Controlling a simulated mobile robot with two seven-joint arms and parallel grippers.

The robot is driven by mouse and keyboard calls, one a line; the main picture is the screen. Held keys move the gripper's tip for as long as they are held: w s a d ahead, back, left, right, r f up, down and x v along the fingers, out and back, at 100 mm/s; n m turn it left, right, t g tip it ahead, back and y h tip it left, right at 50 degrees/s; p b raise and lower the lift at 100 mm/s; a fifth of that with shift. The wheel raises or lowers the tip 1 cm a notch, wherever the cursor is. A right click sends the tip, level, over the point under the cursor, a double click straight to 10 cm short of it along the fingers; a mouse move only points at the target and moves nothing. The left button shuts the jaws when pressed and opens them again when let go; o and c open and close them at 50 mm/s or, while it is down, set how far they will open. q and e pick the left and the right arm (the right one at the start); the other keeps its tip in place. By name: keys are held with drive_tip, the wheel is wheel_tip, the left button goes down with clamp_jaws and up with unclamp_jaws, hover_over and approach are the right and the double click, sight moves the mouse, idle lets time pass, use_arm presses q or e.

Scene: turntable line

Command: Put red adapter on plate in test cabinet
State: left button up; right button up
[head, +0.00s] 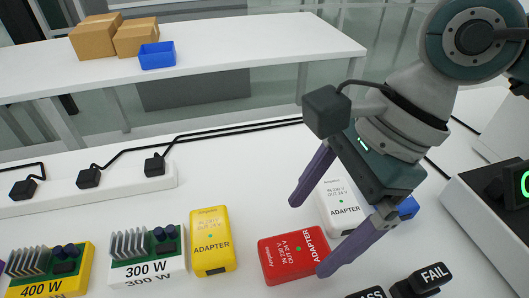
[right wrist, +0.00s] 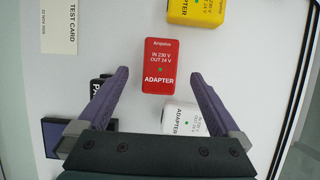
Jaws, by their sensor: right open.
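The red adapter (head: 287,262) lies flat on the white table, label up, and it also shows in the right wrist view (right wrist: 160,55). My right gripper (head: 309,237) is open and empty, its purple fingers pointing down at the red adapter. In the right wrist view my gripper (right wrist: 159,74) has one finger on each side of the adapter's lower end, with gaps on both sides. I cannot tell how high the tips are. A grey unit with a green display (head: 482,228) stands at the right edge; I cannot tell whether it is the test cabinet. No plate is clearly visible.
A white adapter (head: 341,204) lies just behind the red one, a yellow adapter (head: 211,243) to its left. A 300 W unit (head: 147,262) and a 400 W unit (head: 47,275) stand farther left. A FAIL block (head: 431,278) sits front right. A white power strip (head: 120,183) lies behind.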

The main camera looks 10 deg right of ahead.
sight(297, 249)
drive_tip(key=x, duration=0.5)
drive_tip(key=shift+d+f, duration=0.1)
drive_tip(key=shift+f, duration=0.35)
drive_tip(key=shift+f+b, duration=0.25)
drive_tip(key=shift+b, duration=0.25)
drive_tip(key=shift+c, duration=0.4)
drive_tip(key=c, duration=1.5)
clamp_jaws()
drive_tip(key=shift+r, duration=0.15)
